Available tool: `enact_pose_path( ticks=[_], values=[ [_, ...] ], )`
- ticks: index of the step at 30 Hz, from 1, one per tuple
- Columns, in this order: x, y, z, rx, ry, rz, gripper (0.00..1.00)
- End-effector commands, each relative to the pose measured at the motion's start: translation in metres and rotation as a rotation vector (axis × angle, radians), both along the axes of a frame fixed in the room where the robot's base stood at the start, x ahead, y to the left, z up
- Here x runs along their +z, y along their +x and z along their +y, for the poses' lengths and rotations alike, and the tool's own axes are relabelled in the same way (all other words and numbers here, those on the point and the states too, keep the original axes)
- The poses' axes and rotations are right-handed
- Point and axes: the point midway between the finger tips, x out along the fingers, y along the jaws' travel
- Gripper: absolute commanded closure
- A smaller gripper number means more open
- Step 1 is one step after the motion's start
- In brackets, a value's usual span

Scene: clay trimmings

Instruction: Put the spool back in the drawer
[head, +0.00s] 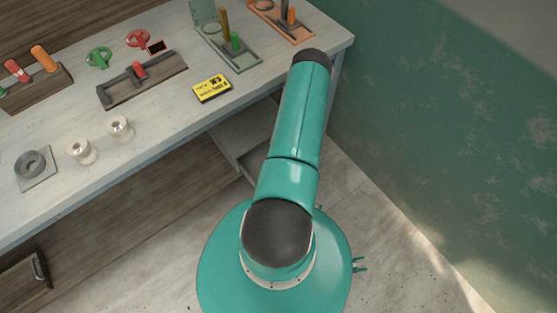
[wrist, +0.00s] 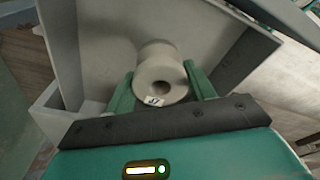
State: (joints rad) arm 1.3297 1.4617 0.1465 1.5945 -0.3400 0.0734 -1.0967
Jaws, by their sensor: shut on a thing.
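The spool (wrist: 160,64), pale grey-beige with a centre hole and a small label, sits between the two green fingers of my gripper (wrist: 160,84) in the wrist view. My gripper is shut on it. Behind and around it are the grey floor and light walls of what looks like the open drawer (wrist: 62,119). I cannot tell whether the spool touches the drawer floor. In the head view a pale open drawer (head: 235,136) shows under the table edge, partly hidden by my arm. My gripper and the held spool are hidden there.
The worktable (head: 160,110) holds two other white spools (head: 81,151), a grey ring on a plate (head: 33,166), a yellow box (head: 212,88), and several tools on trays. A green wall (head: 450,130) stands at the right. A lower drawer with a handle (head: 39,270) is at the bottom left.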

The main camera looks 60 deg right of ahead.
Motion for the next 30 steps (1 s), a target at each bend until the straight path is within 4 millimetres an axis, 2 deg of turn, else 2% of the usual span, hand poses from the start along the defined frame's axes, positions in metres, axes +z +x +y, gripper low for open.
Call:
enact_pose_path(
  ticks=[3, 8, 15, 18, 29, 30],
  values=[
    [-0.023, 0.001, 0.004, 0.001, 0.003, 0.000, 0.80],
    [-0.037, 0.001, 0.003, 0.001, 0.000, 0.000, 0.80],
    [-0.070, 0.001, 0.002, 0.000, 0.001, 0.000, 0.80],
    [-0.077, 0.001, 0.000, -0.001, 0.000, 0.000, 0.80],
    [-0.080, 0.001, -0.003, -0.003, -0.001, 0.000, 0.80],
    [-0.079, 0.001, -0.003, -0.003, -0.001, 0.000, 0.40]
  ],
)
